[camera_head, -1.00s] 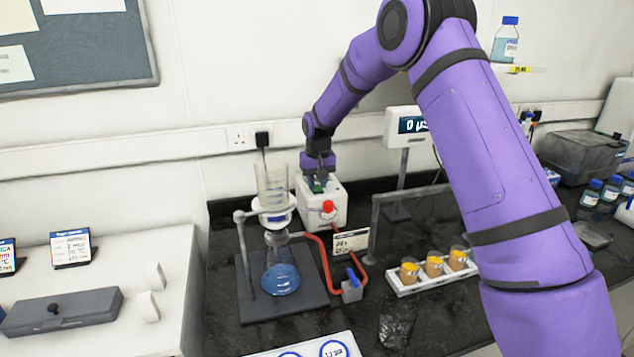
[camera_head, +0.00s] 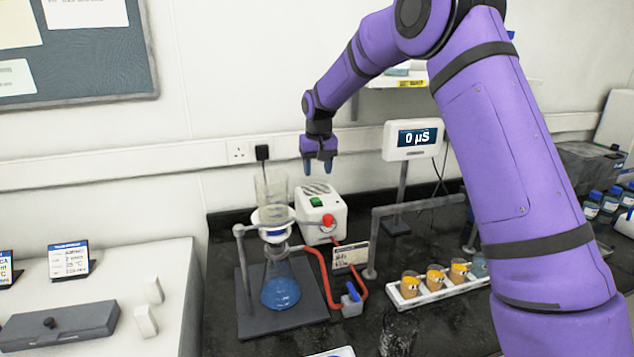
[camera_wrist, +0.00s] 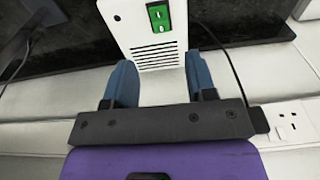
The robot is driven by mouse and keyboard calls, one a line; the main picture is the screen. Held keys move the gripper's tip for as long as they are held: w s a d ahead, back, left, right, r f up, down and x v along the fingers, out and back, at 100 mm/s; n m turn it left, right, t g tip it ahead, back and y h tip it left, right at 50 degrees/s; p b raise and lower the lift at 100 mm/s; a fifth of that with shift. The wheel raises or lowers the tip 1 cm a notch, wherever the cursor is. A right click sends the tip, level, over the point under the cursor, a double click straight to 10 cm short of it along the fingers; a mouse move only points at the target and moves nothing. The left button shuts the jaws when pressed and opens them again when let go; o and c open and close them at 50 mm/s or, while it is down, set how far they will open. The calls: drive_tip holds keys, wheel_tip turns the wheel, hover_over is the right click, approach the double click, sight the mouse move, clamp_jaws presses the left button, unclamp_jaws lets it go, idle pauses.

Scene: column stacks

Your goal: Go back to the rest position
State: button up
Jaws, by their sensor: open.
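My gripper (camera_head: 320,168) is open and empty. It hangs in the air above a white pump box (camera_head: 322,212) with a green switch (camera_head: 316,202) and a red knob, apart from it. In the wrist view, my open blue fingers (camera_wrist: 160,84) frame the lower end of the white box (camera_wrist: 150,35), and its green switch (camera_wrist: 159,16) and vent slots show clearly between and above them.
A flask with blue liquid (camera_head: 281,288) and a funnel stand on a dark base left of centre, joined to the box by a red hose (camera_head: 322,275). A display reading 0 µS (camera_head: 413,139) stands to the right. A tray of orange-filled vials (camera_head: 436,283) lies in front.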

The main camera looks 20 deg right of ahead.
drive_tip(key=shift+s+r, duration=0.1)
drive_tip(key=shift+r, duration=0.75)
drive_tip(key=s+d+r+t, duration=0.1)
drive_tip(key=s+d+r, duration=0.1)
drive_tip(key=s+r, duration=0.7)
drive_tip(key=s+d+r+t, duration=0.1)
drive_tip(key=s+d+r, duration=0.1)
drive_tip(key=s+r, duration=0.65)
drive_tip(key=s+d+f+t, duration=0.1)
drive_tip(key=s+f, duration=0.1)
drive_tip(key=s, duration=1.3)
drive_tip(key=s+d+f+t, duration=0.1)
drive_tip(key=s+d+f, duration=0.1)
drive_tip(key=s, duration=1.3)
